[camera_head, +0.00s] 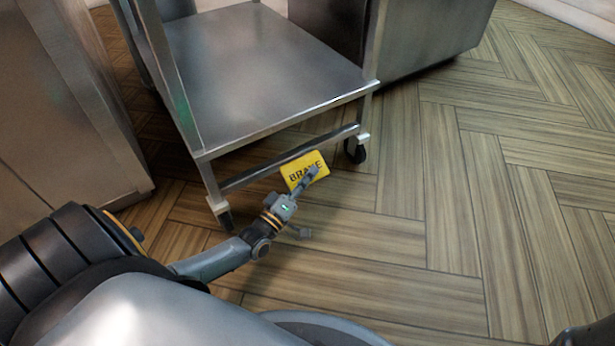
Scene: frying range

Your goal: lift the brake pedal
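The brake pedal (293,176) is a yellow plate marked "BRAKE", low at the front of a steel cart (262,78), between its front legs. My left gripper (310,204) is at the pedal, with its fingers spread. One finger overlaps the right part of the plate and hides some of the lettering. The other finger is below, near the floor and apart from the plate. I cannot tell whether the upper finger touches the pedal. My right gripper does not show.
The cart stands on casters, one at the front right (356,150) and one at the front left (225,219). A steel cabinet (62,110) stands at the left, and another steel unit (430,35) is behind the cart. The wooden floor (470,210) at the right is clear.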

